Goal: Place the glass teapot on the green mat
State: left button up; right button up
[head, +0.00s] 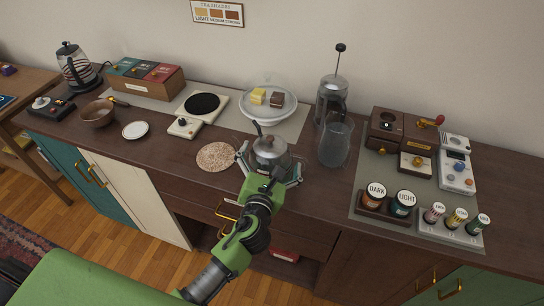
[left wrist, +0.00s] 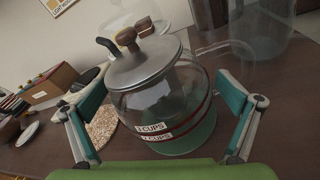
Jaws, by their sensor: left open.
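The glass teapot (head: 270,149), with a grey metal lid and dark knob, stands upright on the dark wooden counter. In the left wrist view the teapot (left wrist: 150,103) shows cup marks, a red band and a green layer at its bottom; I cannot tell whether that green is a mat, a base or contents. My left gripper (head: 270,169) is open, with one finger on each side of the teapot. The left wrist view shows its fingers (left wrist: 165,118) spread around the glass, not visibly closed on it. A separate green mat cannot be made out with certainty. My right gripper is not in view.
A round speckled mat (head: 216,156) lies just left of the teapot. A glass jug (head: 335,142) and French press (head: 331,98) stand close on the right. A domed cake stand (head: 268,100) is behind. A grey-green mat (head: 368,178) holds jars and grinders at right.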

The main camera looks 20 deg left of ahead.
pick_arm(q)
jog(key=s+d+r+b, duration=0.1)
jog(key=s, duration=1)
jog(key=shift+s+d+r, duration=0.25)
jog(key=shift+s+r, duration=0.05)
jog(key=shift+s, duration=0.05)
